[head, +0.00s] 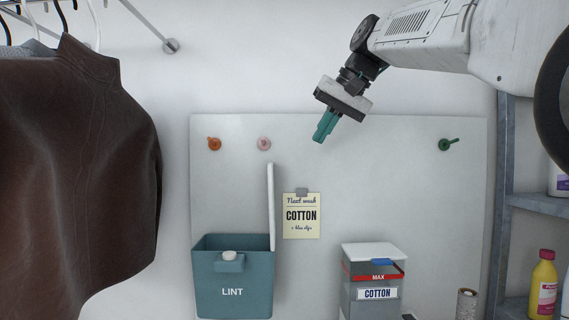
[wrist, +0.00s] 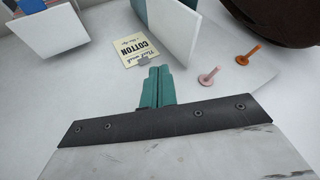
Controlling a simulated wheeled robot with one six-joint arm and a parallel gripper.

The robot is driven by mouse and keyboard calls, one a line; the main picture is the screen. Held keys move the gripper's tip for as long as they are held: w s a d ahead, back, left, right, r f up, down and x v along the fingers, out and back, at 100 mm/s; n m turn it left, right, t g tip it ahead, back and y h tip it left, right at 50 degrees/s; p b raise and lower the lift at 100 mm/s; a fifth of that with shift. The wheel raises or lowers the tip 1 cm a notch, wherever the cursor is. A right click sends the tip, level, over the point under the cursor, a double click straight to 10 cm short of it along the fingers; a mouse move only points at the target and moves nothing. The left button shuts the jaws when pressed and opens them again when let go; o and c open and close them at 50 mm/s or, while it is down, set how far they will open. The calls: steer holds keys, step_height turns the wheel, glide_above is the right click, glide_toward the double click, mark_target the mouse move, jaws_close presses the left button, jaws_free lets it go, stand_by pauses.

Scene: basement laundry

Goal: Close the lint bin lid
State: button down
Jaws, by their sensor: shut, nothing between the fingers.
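The teal lint bin (head: 232,290) is labelled LINT and is fixed low on the pale board. Its white lid (head: 271,207) stands open, upright at the bin's right edge. A small white knob or button (head: 229,255) sits on a teal bracket at the bin's front. My gripper (head: 322,136) is above and to the right of the lid, apart from it, its teal fingers shut and empty. In the wrist view the fingers (wrist: 157,86) are together, and the lid (wrist: 168,28) shows as a white panel just beyond them. The bin's inside is hidden in the wrist view.
A COTTON note (head: 301,216) hangs right of the lid. A COTTON box (head: 372,285) with a white top stands lower right. Orange (head: 214,144), pink (head: 264,144) and green (head: 444,145) pegs stick out of the board. A brown jacket (head: 75,180) hangs left; shelves (head: 535,204) stand right.

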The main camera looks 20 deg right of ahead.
steer(key=w+a+f, duration=0.6)
steer(key=w+f, duration=0.1)
steer(key=shift+a, duration=0.4)
stand_by(0.4)
